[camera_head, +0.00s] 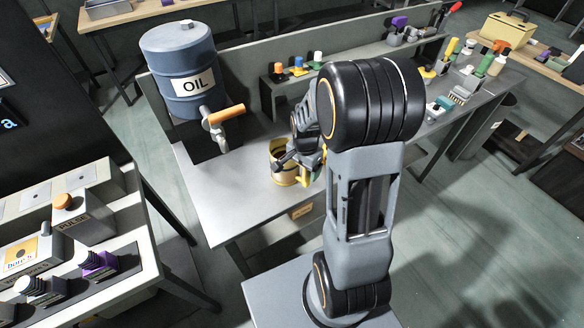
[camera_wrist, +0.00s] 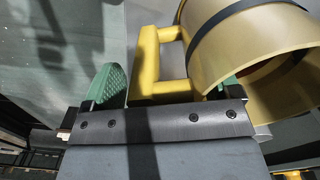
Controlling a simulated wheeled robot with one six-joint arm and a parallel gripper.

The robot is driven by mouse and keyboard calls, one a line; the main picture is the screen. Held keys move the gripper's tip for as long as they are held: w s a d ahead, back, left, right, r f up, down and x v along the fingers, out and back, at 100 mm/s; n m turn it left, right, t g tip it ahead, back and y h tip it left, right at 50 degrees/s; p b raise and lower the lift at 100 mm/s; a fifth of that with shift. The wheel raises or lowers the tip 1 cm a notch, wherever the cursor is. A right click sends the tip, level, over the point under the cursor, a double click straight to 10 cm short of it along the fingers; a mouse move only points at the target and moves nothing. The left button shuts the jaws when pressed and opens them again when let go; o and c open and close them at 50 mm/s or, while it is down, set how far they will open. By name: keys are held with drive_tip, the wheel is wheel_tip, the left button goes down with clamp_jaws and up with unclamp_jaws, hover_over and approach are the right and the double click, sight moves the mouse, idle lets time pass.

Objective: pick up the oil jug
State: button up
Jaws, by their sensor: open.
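The oil jug (camera_head: 281,174) is a yellow cylinder with a dark band. The right pad is partly hidden by the jug. In the head view my arm covers the jug's right side, and the fingers are mostly hidden.
A blue drum marked OIL (camera_head: 184,70) with an orange-handled tap (camera_head: 224,114) stands left of and behind the jug. The tabletop (camera_head: 232,190) left of the jug is clear.

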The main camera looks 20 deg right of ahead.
drive_tip(key=shift+f, duration=0.1)
clamp_jaws()
idle(0.8)
